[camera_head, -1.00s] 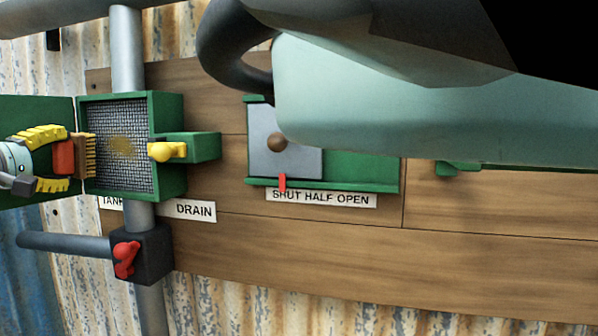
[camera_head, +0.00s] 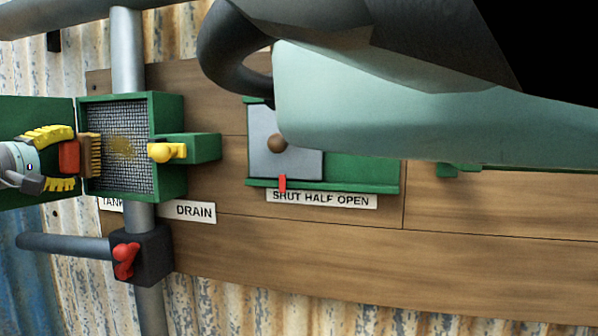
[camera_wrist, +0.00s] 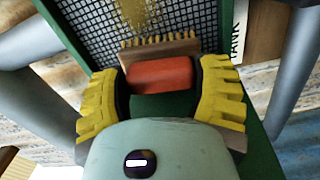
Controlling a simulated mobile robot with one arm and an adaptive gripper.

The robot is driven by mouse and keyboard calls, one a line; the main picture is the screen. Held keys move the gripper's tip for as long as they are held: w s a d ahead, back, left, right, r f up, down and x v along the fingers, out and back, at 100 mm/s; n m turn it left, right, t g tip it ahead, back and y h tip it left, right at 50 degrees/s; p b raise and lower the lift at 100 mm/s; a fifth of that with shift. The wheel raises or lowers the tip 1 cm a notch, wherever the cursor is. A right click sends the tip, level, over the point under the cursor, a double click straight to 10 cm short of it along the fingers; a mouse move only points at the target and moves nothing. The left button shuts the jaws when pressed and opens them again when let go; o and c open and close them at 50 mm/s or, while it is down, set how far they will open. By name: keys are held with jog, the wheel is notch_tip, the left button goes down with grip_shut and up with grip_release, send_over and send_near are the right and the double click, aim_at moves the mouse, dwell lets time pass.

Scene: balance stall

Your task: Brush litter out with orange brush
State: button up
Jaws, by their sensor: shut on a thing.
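My gripper (camera_wrist: 163,85) is shut on the orange block of a brush (camera_wrist: 162,75), with its yellow fingers on either side. The brush also shows in the head view (camera_head: 70,156), with a wooden back and tan bristles pointing into a green box (camera_head: 168,107). The bristles are at the near side of the box's grey mesh screen (camera_head: 132,178). A patch of yellow-brown litter (camera_head: 122,147) lies on the mesh just beyond the bristles; it also shows in the wrist view (camera_wrist: 143,14). I cannot tell whether the bristles touch the mesh.
A yellow catch (camera_head: 167,152) sits on the box's right side. The green door (camera_head: 30,120) stands open at left, behind my gripper. Below is a red valve handle (camera_head: 125,260) on a black block. A grey sliding plate (camera_head: 270,155) is to the right.

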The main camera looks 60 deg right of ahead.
jog(key=shift+x, duration=0.95)
jog(key=shift+s, duration=0.2)
